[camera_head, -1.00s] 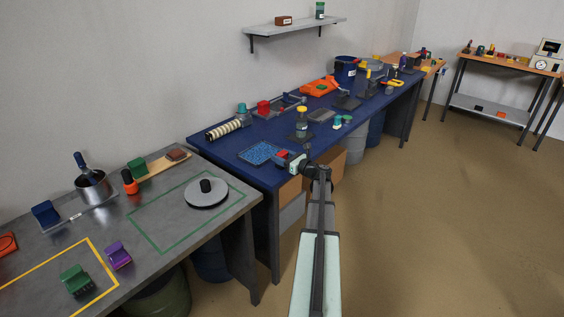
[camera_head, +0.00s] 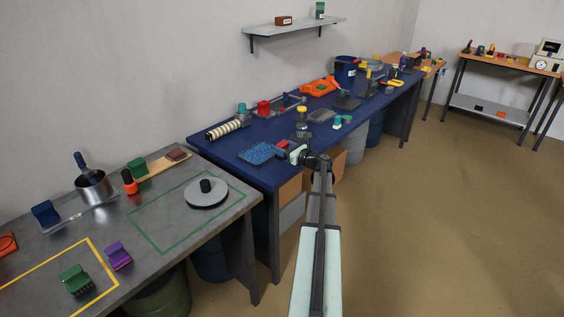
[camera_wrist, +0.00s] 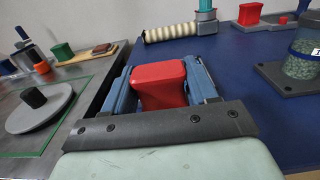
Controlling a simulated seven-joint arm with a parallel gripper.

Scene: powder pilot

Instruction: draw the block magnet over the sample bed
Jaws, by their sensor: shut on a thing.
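My gripper (camera_head: 284,147) is shut on a red block (camera_wrist: 158,84), which I take to be the block magnet. In the wrist view the block sits between the two blue-grey fingers (camera_wrist: 160,78). In the head view the block's red top (camera_head: 281,144) shows at the end of my arm, above the front of the blue bench. The sample bed, a shallow tray of blue speckled grains (camera_head: 257,152), lies just left of the gripper in the head view. The block appears beside its right end; the gap and height are unclear. The bed is hidden in the wrist view.
A yellow-capped jar (camera_head: 302,118) on a dark base stands behind my gripper. A cream ribbed roll (camera_head: 223,129) and a red block-like item (camera_head: 264,108) lie farther back. The grey bench (camera_head: 150,205) at left holds a round disc (camera_head: 206,194).

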